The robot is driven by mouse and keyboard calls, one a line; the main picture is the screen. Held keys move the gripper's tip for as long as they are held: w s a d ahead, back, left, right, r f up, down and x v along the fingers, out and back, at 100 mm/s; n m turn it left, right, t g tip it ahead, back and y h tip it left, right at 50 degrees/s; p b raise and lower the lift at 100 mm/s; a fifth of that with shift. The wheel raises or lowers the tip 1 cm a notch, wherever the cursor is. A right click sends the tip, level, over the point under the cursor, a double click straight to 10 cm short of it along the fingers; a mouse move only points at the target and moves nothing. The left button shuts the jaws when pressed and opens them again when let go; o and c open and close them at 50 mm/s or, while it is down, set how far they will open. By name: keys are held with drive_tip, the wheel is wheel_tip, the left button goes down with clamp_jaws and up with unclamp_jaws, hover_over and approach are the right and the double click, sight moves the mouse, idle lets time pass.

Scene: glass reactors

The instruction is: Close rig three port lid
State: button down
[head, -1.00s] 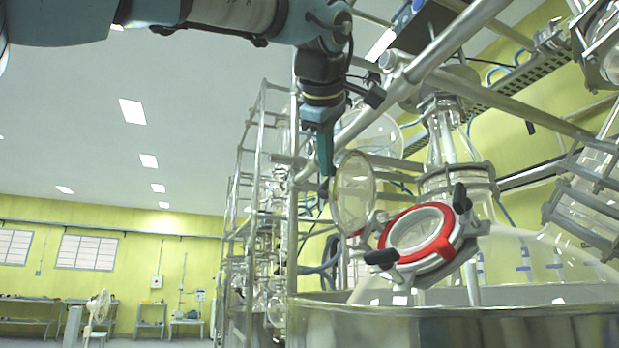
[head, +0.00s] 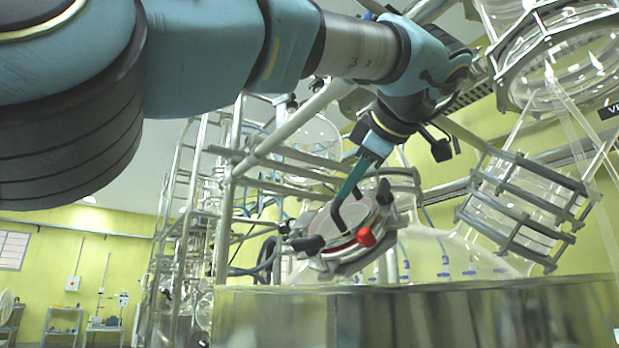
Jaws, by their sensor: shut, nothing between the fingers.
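The port of the glass reactor is at the centre of the head view, above the steel vessel. Its round lid (head: 364,213) lies over the opening, close against the red ring (head: 341,250), of which only a thin arc shows. I cannot tell whether it is fully seated. Black clamp knobs (head: 307,243) and a red knob (head: 365,237) stand around the rim. My gripper (head: 338,218) is shut and empty, reaching down from the upper right. Its dark tips are at the lid's top face and appear to touch it.
The steel vessel wall (head: 420,318) fills the lower front. Metal frame tubes (head: 232,190) stand left of the port. A caged glass vessel (head: 525,208) hangs on the right. Shelves (head: 62,325) stand far off at the left.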

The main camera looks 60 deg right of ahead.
drive_tip(key=shift+s+d+f, duration=0.5)
drive_tip(key=shift+d+f, duration=0.25)
drive_tip(key=shift+d, duration=0.1)
